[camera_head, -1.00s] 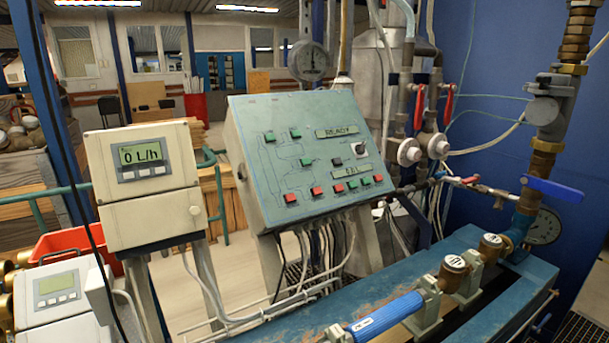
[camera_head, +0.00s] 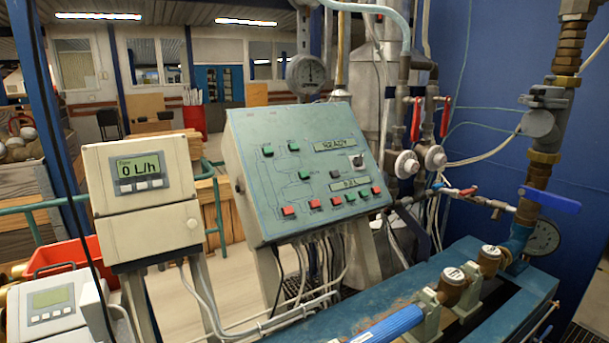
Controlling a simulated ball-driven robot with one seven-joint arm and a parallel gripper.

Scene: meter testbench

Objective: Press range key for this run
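A grey-green control panel (camera_head: 250,170) stands tilted on legs at the middle of the view. It has green, red and dark keys, with a row of red and green keys (camera_head: 337,201) along its lower part. An upper display (camera_head: 335,145) reads READY; a lower display (camera_head: 350,184) is too small to read surely. A knob (camera_head: 357,161) sits between them at the right. Left of the panel, a beige flow meter (camera_head: 141,172) shows 0 L/h. Which key is the range key cannot be told. My gripper is not in view.
A second beige meter (camera_head: 52,303) stands low at the left beside a red bin (camera_head: 75,257). A blue bench (camera_head: 470,255) with a blue pipe (camera_head: 388,326) and brass fittings fills the lower right. Valves with red handles (camera_head: 415,118) and a blue-handled valve (camera_head: 550,199) stand at the right.

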